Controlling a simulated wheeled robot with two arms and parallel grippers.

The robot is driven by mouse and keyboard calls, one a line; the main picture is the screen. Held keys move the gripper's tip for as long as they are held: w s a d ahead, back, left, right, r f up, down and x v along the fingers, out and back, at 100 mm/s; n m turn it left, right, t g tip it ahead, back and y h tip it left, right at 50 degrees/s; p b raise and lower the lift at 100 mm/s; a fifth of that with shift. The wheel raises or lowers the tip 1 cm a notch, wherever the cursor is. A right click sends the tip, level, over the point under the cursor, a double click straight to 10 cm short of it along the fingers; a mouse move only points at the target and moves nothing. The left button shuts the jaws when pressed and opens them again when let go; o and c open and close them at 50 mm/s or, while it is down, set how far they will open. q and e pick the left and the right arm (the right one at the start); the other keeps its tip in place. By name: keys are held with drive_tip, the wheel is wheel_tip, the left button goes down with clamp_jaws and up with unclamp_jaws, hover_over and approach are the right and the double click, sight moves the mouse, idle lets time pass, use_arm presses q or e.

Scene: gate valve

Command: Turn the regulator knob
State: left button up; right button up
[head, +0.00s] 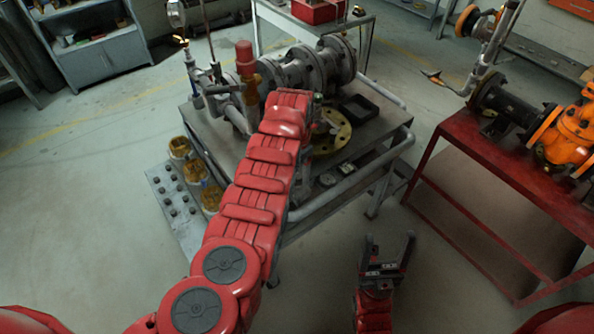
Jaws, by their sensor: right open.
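A red-capped brass fitting (245,68) stands upright on the pipework of the metal cart; its red top looks like the regulator knob, but I cannot be sure. My left arm reaches over the cart, and its far end is just right of and in front of this fitting. The left gripper's fingers are hidden behind the arm, so I cannot see whether they touch anything. My right gripper (388,251) is open and empty, fingers pointing up in the picture, over the floor in front of the cart and well apart from the fitting.
The cart (377,160) carries a grey flanged valve body (306,68), a yellow flange disc (332,134) and a black tray (359,108). Several brass rings (181,148) sit on its left side. A red bench (478,142) with an orange valve (572,132) stands at right.

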use_arm(q)
drive_tip(key=c, duration=1)
